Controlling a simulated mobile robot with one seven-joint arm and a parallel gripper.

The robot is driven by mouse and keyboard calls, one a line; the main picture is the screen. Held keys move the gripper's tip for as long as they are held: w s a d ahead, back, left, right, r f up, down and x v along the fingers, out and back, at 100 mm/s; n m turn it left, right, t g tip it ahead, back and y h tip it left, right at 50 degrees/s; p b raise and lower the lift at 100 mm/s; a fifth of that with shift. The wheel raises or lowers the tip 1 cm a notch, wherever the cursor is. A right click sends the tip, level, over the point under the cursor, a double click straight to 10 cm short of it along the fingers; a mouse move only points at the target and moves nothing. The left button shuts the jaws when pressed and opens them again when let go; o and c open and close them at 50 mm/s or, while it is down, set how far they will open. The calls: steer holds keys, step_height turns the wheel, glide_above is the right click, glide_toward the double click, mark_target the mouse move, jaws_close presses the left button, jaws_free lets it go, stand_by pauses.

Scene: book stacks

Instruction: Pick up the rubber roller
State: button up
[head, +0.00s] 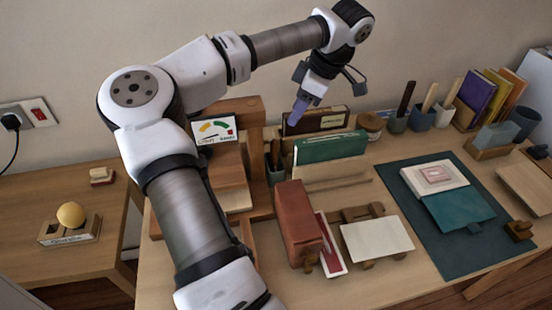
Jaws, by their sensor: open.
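I cannot pick out a rubber roller with certainty in the head view. My gripper (301,106) hangs at the upper middle, pointing down, with purplish fingers. It is open, and I see nothing held in it. It appears in front of or above the upright brown book (316,121) and the green book (330,147) at the back of the desk. My own arm crosses the left and middle of the view and hides part of the desk and a wooden stand (250,110).
A dark green mat (455,245) carries a pale book (415,177) and a teal folder (458,208). A reddish-brown box (297,222) stands at the front middle, near a white board (377,240). Pen cups (421,117) line the back.

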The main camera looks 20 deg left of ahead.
mark_target(275, 141)
steer(key=x, duration=0.3)
steer(key=p+x, duration=0.1)
steer(key=x, duration=0.2)
steer(key=p+x, duration=0.1)
steer(key=x, duration=0.3)
steer(key=shift+a+r, duration=0.2)
steer(key=shift+a, duration=0.1)
steer(key=shift+a+f, duration=0.1)
steer(key=shift+f, duration=0.2)
steer(key=shift+c, duration=0.4)
jaws_close()
